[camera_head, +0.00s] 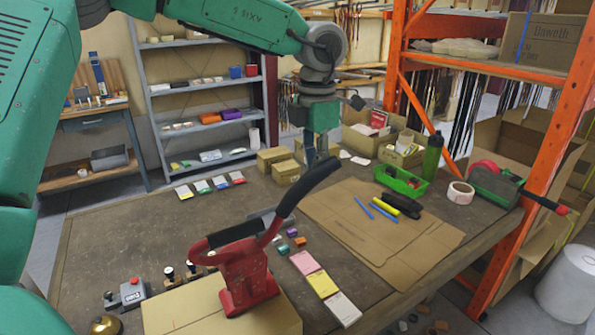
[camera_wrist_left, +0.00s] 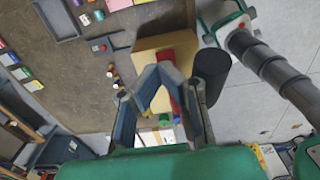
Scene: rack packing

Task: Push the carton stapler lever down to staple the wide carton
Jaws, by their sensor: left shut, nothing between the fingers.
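The red carton stapler (camera_head: 245,275) stands on the closed tan wide carton (camera_head: 185,312) at the front of the table. Its black-gripped lever (camera_head: 305,188) is raised and slants up to the right. My left gripper (camera_head: 316,155) points down, shut and empty, close to the lever's upper end in the head view; I cannot tell whether they touch. In the left wrist view, the gripper's fingers (camera_wrist_left: 158,70) partly cover the red stapler (camera_wrist_left: 168,55), with the carton (camera_wrist_left: 150,43) around it. My right gripper is not in view.
A flat cardboard sheet (camera_head: 355,245) lies right of the stapler with pens on it. A green basket (camera_head: 400,183), a green bottle (camera_head: 432,157) and a tape dispenser (camera_head: 495,183) stand behind. A brass bell (camera_head: 106,325) sits at the front left. An orange rack upright (camera_head: 535,170) borders the right.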

